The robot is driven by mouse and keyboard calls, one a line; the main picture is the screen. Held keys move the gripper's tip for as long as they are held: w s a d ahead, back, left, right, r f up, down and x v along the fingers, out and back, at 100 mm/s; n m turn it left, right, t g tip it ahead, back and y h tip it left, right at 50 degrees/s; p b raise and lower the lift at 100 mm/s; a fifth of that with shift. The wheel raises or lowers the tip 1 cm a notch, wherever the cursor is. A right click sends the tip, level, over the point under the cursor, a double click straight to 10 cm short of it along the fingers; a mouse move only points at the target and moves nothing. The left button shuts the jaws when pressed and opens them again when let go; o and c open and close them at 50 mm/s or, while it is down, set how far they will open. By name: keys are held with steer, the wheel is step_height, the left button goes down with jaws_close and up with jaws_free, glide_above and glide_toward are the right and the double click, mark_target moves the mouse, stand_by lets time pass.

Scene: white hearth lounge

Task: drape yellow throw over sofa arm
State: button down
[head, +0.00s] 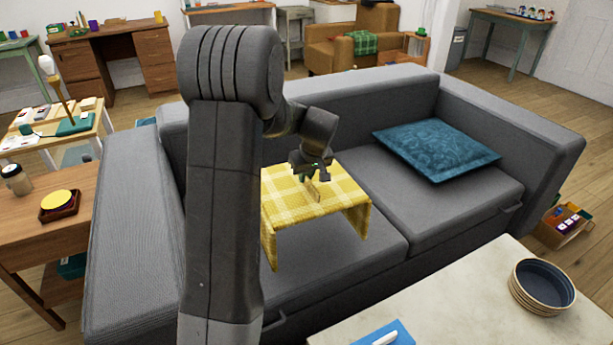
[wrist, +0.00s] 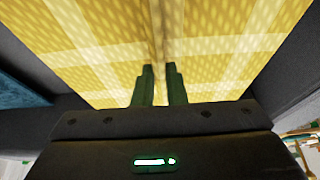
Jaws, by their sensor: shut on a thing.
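The yellow checked throw (head: 319,194) hangs from my gripper (head: 312,180) above the left seat cushion of the grey sofa (head: 330,262). Its top is spread nearly flat and its edges droop down. My gripper is shut on a pinched fold near the middle of the throw. In the wrist view the throw (wrist: 215,45) fills the upper part, with the fingers (wrist: 159,72) at the fold. The sofa's left arm (head: 130,240) is bare, and my arm hides part of it. The right arm (head: 515,125) is also bare.
A blue cushion (head: 436,150) lies on the right seat. A pale table (head: 470,310) with stacked bowls (head: 542,285) stands in front. A wooden side table (head: 60,225) with a jar (head: 15,179) stands left of the sofa. A crate (head: 565,224) sits at the right.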

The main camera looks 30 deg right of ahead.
step_height(320, 180, up, 25)
steer(key=p, duration=1.6)
steer(key=shift+a+f, duration=0.1)
stand_by(1.1)
